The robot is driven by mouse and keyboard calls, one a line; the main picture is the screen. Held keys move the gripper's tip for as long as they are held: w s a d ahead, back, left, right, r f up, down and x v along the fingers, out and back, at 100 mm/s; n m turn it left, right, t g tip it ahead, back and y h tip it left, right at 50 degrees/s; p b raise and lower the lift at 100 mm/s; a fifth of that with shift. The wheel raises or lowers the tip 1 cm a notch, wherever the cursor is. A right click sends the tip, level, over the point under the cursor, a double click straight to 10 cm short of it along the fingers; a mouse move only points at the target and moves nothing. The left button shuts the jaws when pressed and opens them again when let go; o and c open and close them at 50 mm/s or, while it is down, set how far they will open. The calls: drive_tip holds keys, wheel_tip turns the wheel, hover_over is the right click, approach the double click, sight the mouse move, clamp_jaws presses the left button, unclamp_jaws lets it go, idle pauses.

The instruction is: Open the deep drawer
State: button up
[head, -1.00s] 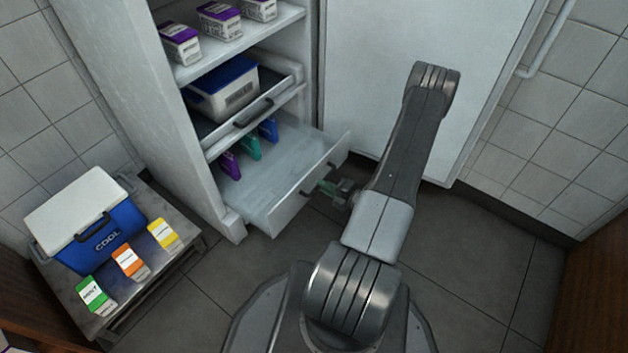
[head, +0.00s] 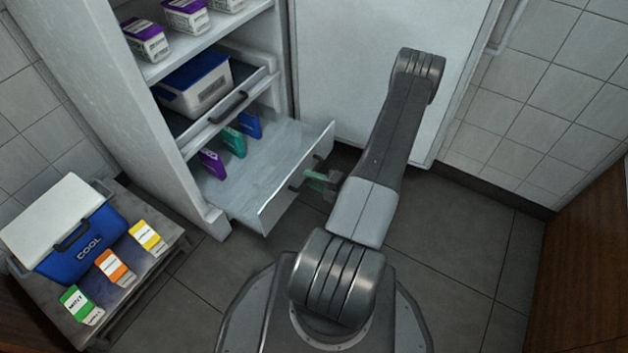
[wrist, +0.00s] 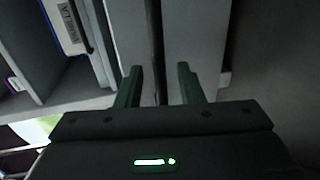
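The deep drawer (head: 290,195) is the low, pale one at the bottom of the fridge in the head view. It stands pulled well out, with purple, teal and blue packets upright inside. Its dark bar handle (head: 294,187) is on the front panel. My gripper (head: 318,176) is at this handle, its green fingers beside or around the bar; the head view is too small to tell which. In the wrist view my gripper (wrist: 158,82) has its two fingers apart, with pale panels and a thin dark strip beyond. No clear grip on the handle shows.
A shallower drawer (head: 192,142) above holds a blue-lidded box (head: 200,90). Purple-topped cartons (head: 145,40) stand on the shelf above. The open fridge door (head: 345,60) is behind my arm. A low table (head: 185,245) at left bears a cooler (head: 85,250) and small cartons.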

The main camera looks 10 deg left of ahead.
drive_tip(key=shift+d, duration=0.1)
drive_tip(key=p+v, duration=0.3)
drive_tip(key=v, duration=1)
drive_tip(key=shift+s+d, duration=0.2)
drive_tip(key=shift+d, duration=0.05)
drive_tip(key=b+x, duration=0.3)
drive_tip(key=x, duration=1.1)
drive_tip(key=shift+r, duration=0.15)
drive_tip(key=shift+d, duration=0.1)
